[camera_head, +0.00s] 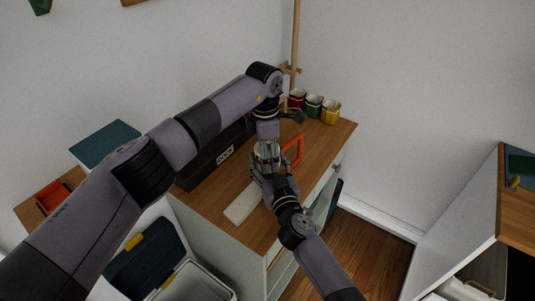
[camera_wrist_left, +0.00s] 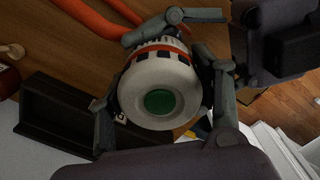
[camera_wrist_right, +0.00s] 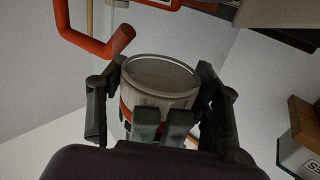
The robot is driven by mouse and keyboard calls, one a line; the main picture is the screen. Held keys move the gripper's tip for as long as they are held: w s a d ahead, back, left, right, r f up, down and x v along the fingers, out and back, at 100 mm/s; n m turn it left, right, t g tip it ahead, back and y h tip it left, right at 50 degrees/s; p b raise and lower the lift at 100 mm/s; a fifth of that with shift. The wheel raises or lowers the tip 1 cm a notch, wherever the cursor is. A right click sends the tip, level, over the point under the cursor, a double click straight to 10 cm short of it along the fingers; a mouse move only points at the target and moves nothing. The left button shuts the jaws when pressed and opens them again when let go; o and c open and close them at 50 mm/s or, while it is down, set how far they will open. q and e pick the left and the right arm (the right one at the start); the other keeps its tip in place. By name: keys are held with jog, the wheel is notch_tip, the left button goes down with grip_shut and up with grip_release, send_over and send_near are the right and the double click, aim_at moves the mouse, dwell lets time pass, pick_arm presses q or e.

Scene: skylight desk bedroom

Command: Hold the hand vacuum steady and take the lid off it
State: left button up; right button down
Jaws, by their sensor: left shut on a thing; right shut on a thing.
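The hand vacuum shows in the head view between my two grippers, above the cabinet top and mostly hidden by fingers. In the left wrist view, the hand vacuum (camera_wrist_left: 188,88) shows a white rounded end with a green disc and an orange-and-dark band. My left gripper (camera_wrist_left: 160,110) is shut around this end. In the right wrist view, its ribbed, pale round part (camera_wrist_right: 158,84) has an open-looking rim. My right gripper (camera_wrist_right: 160,100) is shut around it. An orange handle (camera_head: 296,148) stands beside the grippers. I cannot tell where the lid meets the body.
The wooden cabinet top (camera_head: 312,179) bears a long black box (camera_head: 195,170) and a pale board (camera_head: 243,203). Red, green and yellow cups (camera_head: 331,112) stand at the back right. An open bin (camera_head: 195,284) stands below, left of the cabinet. A white wall closes the back.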

pick_arm(q)
jog(key=shift+s, duration=0.1)
jog(key=c, duration=0.5)
jog(key=shift+o, duration=0.3)
jog(key=shift+n, duration=1.6)
jog(key=o, duration=1.3)
jog(key=shift+r, duration=0.1)
notch_tip(320, 180, up, 4)
jog(key=shift+a+r, duration=0.15)
jog(key=shift+c, duration=0.5)
notch_tip(320, 180, up, 3)
jog(key=m, duration=0.3)
jog(key=shift+s, duration=0.1)
jog(key=shift+f, duration=3.8)
